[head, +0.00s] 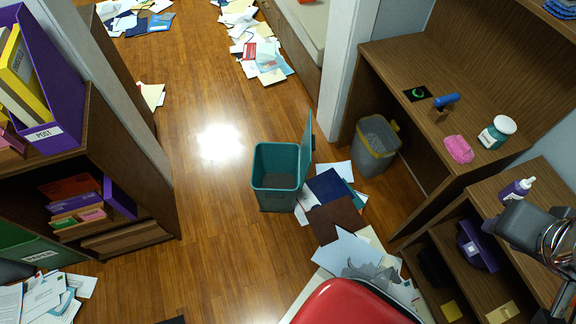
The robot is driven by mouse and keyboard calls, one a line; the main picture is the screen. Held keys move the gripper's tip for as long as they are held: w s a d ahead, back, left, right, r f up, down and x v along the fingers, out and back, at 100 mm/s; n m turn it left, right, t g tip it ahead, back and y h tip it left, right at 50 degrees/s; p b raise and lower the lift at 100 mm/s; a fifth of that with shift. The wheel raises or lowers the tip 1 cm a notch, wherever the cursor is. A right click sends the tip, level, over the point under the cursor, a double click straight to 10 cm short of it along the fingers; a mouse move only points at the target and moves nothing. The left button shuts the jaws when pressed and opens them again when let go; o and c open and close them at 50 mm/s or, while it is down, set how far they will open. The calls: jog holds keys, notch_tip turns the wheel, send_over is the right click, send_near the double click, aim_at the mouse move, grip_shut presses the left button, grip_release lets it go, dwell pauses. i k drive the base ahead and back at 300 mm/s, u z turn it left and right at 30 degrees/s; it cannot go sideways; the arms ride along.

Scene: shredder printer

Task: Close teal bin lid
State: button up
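The teal bin (277,180) stands upright on the wooden floor near the middle of the head view. Its top is open and I see into its dark, seemingly empty inside. The teal lid (307,146) stands up, roughly vertical, along the bin's right side. Part of a grey arm with a metal ring shows at the right edge, well away from the bin. I cannot make out gripper fingers in this view.
Papers and folders (328,190) lie right of the bin. A grey bin with a yellow rim (376,146) stands further right beside the wooden desk (440,70). A shelf (110,130) stands at left. The floor (215,220) left of the teal bin is clear.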

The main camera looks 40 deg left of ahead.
aim_at(308, 151)
jog(key=u, duration=1.5)
jog(key=i, duration=1.1)
jog(key=u, duration=0.5)
